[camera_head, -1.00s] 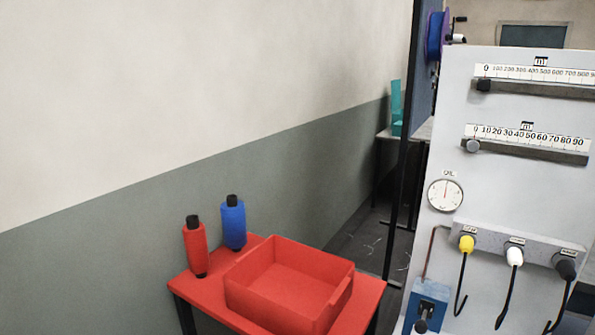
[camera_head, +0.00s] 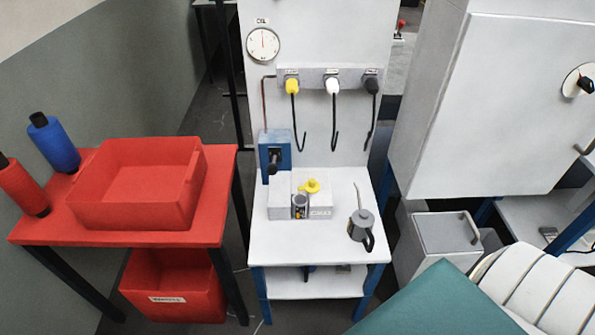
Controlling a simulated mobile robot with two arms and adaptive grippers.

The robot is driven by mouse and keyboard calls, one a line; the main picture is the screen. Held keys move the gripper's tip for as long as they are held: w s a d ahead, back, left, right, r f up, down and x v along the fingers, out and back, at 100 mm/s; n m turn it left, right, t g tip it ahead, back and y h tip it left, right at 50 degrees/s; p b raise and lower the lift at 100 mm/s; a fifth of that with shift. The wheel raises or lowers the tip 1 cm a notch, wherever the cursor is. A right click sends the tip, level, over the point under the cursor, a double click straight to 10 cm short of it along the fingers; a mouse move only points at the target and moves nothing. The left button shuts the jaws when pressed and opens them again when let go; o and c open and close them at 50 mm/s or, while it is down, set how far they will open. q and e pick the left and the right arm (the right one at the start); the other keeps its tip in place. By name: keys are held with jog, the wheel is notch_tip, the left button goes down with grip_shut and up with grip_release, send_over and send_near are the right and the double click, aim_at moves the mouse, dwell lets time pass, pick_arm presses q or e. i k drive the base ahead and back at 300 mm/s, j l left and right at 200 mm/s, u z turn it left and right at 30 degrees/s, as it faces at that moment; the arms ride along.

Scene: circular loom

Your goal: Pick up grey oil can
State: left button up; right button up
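The grey oil can (camera_head: 362,226) stands on the right part of a small white table (camera_head: 285,242) in the camera_head view. It has a thin spout pointing up and a dark handle on its front right side. Nothing touches it. Neither of my grippers shows in this view.
Left of the can is a light grey block (camera_head: 282,195) with a yellow item (camera_head: 311,186) and a small dark cylinder (camera_head: 300,205). A red table (camera_head: 150,235) with a red bin (camera_head: 135,190) stands left. A large white cabinet (camera_head: 500,110) stands right. A teal surface (camera_head: 430,305) fills the lower right.

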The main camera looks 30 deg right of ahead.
aim_at(361, 223)
jog(key=z, duration=0.4)
jog(key=l+z, duration=0.1)
jog(key=z, duration=0.25)
jog(key=i+z, duration=0.1)
jog(key=z, duration=0.3)
jog(key=l+z, duration=0.1)
jog(key=z, duration=0.3)
